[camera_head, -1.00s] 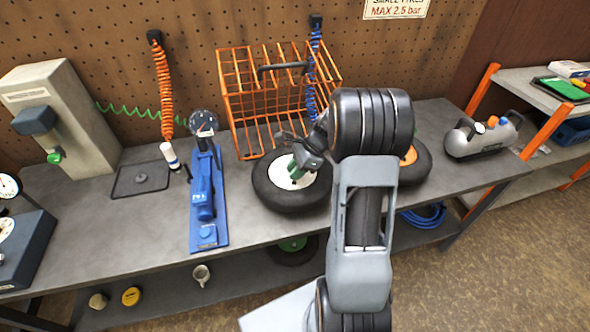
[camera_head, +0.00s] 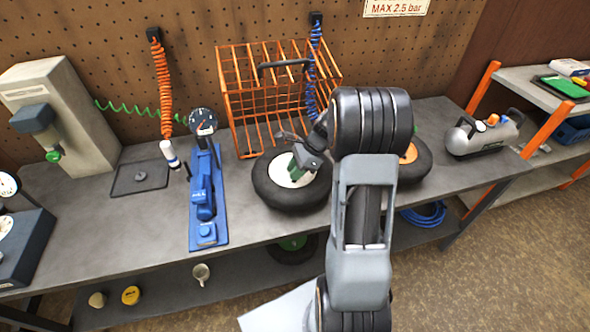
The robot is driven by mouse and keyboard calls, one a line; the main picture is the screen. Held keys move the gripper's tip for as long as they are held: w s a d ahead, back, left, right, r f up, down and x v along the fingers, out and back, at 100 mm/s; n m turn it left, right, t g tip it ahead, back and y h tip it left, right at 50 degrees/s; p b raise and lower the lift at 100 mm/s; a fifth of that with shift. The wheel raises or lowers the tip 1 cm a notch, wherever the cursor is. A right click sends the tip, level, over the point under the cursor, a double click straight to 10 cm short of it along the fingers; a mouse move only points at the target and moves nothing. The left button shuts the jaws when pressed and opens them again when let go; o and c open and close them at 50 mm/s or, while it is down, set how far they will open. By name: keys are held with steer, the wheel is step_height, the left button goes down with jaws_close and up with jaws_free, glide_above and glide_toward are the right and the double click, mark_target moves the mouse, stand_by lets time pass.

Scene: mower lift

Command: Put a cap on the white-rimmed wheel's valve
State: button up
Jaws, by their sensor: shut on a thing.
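The white-rimmed wheel (camera_head: 272,195) lies flat on the grey workbench, in front of the orange wire cage. The valve and any cap are hidden or too small to tell. I cannot tell whether the fingertips touch the rim.
A second wheel with an orange rim (camera_head: 418,172) lies to the right, partly behind my arm. The orange wire cage (camera_head: 238,110) stands behind. A blue pump (camera_head: 203,200) lies to the left, and a grey air tank (camera_head: 480,138) stands at the right end.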

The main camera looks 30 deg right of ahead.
steer(key=shift+f+b, duration=0.4)
steer(key=shift+f, duration=0.4)
steer(key=o, duration=1)
steer(key=shift+c, duration=0.2)
steer(key=shift+o, duration=1.2)
steer(key=shift+r+p, duration=3.35)
steer(key=shift+r, duration=0.45)
